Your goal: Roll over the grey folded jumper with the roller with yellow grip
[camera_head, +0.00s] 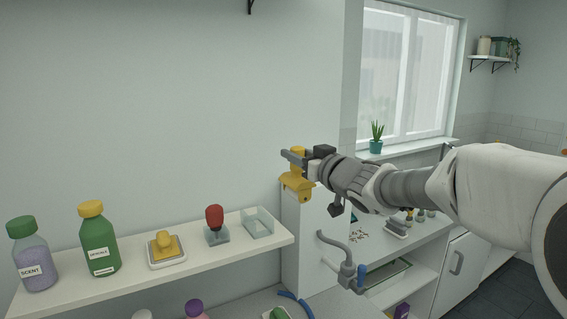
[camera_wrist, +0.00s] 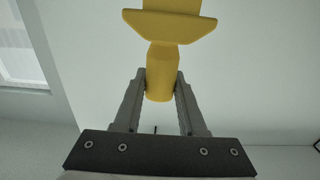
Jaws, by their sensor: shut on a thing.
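My gripper (camera_head: 295,163) is shut on the narrow grip of a yellow tool (camera_head: 298,185), held up in the air beside the end of the wall shelf. In the wrist view the grip of this yellow tool (camera_wrist: 160,75) sits between both fingers, and a wider flared yellow part lies beyond it. The far end is cut off at the top of the wrist view. No turning roller part can be made out, so I cannot tell whether this is the roller with yellow grip. No grey folded jumper shows in either view.
The shelf (camera_head: 80,292) bears a purple bottle (camera_head: 36,262), a green bottle (camera_head: 99,243), a yellow-handled item (camera_head: 165,246) on a pale base, a red-handled item (camera_head: 215,217) and a clear open tray (camera_head: 258,224). A grey tap-like fixture (camera_head: 345,272) stands below my gripper.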

